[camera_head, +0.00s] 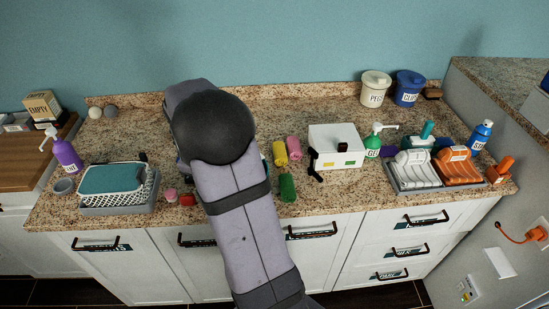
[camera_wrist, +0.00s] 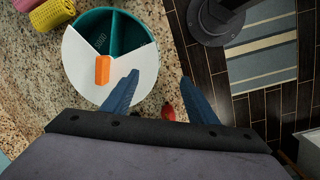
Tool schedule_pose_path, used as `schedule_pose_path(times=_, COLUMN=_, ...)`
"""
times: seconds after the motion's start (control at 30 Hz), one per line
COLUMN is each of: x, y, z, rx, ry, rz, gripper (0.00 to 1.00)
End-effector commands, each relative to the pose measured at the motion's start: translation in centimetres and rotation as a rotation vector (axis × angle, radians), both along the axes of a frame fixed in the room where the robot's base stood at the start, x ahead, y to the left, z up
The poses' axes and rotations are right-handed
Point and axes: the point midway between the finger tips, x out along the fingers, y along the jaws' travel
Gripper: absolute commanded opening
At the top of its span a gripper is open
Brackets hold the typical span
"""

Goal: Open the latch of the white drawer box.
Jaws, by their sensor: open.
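The white drawer box (camera_head: 350,134) stands on the granite counter, right of centre in the head view. The exact latch position is too small to tell. My gripper (camera_wrist: 162,88) shows in the wrist view with its two blue fingers apart and nothing between them. It hangs over the counter's front edge, beside a round teal container. In the head view my arm hides it. The drawer box is not in the wrist view.
The round teal container (camera_wrist: 124,34) has a white part-lid with an orange handle (camera_wrist: 103,70). Yellow (camera_head: 280,153) and pink (camera_head: 294,148) rolls and a green roll (camera_head: 287,187) lie left of the box. A green pump bottle (camera_head: 373,143) stands close to its right.

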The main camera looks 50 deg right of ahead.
Motion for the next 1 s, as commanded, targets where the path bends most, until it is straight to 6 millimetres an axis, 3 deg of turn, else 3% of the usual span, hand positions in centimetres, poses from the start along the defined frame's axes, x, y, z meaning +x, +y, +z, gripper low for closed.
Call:
schedule_pose_path(times=0.17, x=-2.6, y=-2.4, z=-1.1, rx=-0.092, ry=0.107, rz=0.096, gripper=0.53)
schedule_pose_path(times=0.37, x=-7.0, y=-8.3, z=-1.8, rx=-0.281, ry=0.316, rz=0.291, gripper=0.53)
schedule_pose_path(times=0.53, x=-9.8, y=-13.6, z=-0.9, rx=-0.456, ry=0.530, rz=0.493, gripper=0.53)
schedule_pose_path(times=0.73, x=-10.7, y=-17.9, z=1.0, rx=-0.616, ry=0.729, rz=0.687, gripper=0.53)
schedule_pose_path(times=1.0, x=-10.4, y=-19.7, z=2.5, rx=-0.706, ry=0.835, rz=0.796, gripper=0.53)
